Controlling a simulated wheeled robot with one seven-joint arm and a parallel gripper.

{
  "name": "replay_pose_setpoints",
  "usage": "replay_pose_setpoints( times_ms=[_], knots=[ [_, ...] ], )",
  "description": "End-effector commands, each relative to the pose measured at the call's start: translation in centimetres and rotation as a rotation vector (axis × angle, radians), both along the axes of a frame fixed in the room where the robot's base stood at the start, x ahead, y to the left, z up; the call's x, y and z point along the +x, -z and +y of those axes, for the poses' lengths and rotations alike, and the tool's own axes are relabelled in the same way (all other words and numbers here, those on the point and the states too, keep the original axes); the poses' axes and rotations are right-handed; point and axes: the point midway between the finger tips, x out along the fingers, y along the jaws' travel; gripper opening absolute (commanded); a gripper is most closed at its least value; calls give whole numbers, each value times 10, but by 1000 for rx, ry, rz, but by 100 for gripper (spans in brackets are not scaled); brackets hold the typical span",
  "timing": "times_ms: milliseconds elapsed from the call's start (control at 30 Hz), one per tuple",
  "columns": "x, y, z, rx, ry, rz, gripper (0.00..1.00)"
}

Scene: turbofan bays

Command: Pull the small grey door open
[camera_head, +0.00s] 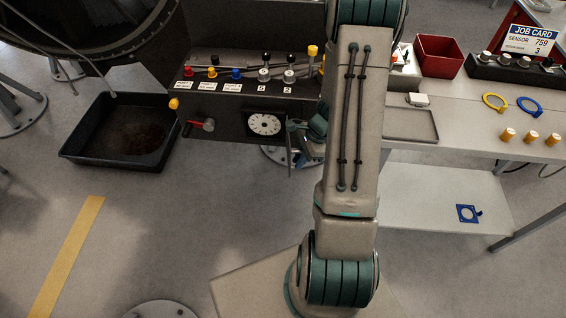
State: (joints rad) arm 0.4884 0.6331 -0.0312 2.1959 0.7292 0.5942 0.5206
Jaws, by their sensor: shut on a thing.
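The small grey door (290,163) seems to be the thin narrow panel seen almost edge-on, standing out from the front of the black console, just right of the white dial (265,124). My gripper (293,134) is at this panel, shut on it as far as I can see. My arm covers much of the area to the right, so the fingertips, the door's handle and its hinge are not clear. The white dial shows uncovered in the console front.
The black console (225,104) carries several coloured knobs and levers, with a red-handled valve (203,124) at its front. A black drip tray (77,152) lies on the floor at left. Floor before the console is clear.

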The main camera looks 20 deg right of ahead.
Motion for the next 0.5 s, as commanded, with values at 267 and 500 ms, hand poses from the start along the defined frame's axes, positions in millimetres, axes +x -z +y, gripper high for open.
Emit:
replay_pose_setpoints(
  times_ms=[267, 500],
  knots=[
    [0, -1, -4, -1, -4, 0, 0],
    [0, -1, -2, -1, -9, 0, 32]
  ],
)
